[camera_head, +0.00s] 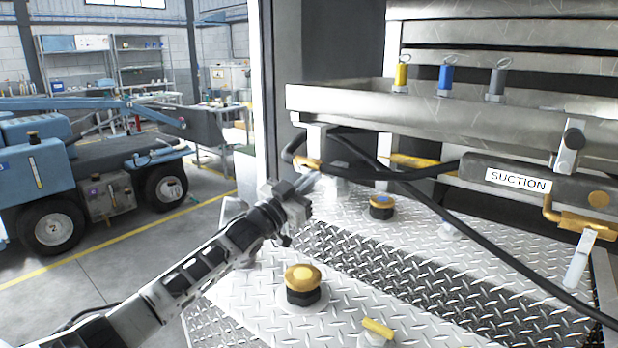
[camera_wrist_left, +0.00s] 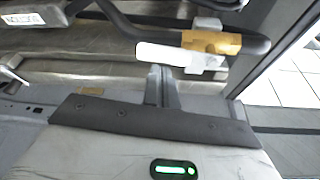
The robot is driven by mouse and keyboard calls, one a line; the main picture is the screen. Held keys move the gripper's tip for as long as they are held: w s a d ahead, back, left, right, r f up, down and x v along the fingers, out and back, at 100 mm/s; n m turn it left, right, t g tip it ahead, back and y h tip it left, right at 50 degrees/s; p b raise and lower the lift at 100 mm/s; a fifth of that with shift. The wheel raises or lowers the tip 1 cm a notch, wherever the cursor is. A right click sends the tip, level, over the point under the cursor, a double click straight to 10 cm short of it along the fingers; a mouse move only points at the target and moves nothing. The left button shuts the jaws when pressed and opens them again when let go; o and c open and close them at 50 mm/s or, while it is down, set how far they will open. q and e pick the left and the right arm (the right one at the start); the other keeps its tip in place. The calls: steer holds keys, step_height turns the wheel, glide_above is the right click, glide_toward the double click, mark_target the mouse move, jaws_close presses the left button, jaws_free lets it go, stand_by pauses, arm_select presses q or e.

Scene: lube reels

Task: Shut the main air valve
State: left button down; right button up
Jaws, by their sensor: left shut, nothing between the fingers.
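A brass valve body (camera_head: 306,162) sits on a black hose under the steel tray's left end. In the left wrist view the brass body (camera_wrist_left: 212,42) carries a pale flat lever (camera_wrist_left: 165,55) lying roughly along the hose. No label names it as the main air valve. My left gripper (camera_head: 308,183) is shut and empty, with its tips just below the brass body in the head view. In the wrist view the closed fingers (camera_wrist_left: 162,78) end at or just under the lever; I cannot tell whether they touch it. My right gripper is out of view.
A second brass valve (camera_head: 585,222) with a white handle (camera_head: 579,258) hangs by the SUCTION pipe (camera_head: 518,181). A black hose (camera_head: 480,245) crosses the right side.

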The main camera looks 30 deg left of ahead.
arm_select(q)
steer(key=a+f+m+g+h+b, duration=0.2)
steer(key=f+m, duration=0.3)
steer(key=m, duration=0.4)
steer(key=shift+w+a+f+h+b, duration=0.15)
steer(key=shift+a+f+h+b, duration=0.25)
steer(key=shift+a+h, duration=0.35)
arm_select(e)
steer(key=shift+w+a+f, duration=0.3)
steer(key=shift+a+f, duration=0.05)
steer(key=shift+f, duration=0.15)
arm_select(q)
steer(key=shift+a, duration=0.15)
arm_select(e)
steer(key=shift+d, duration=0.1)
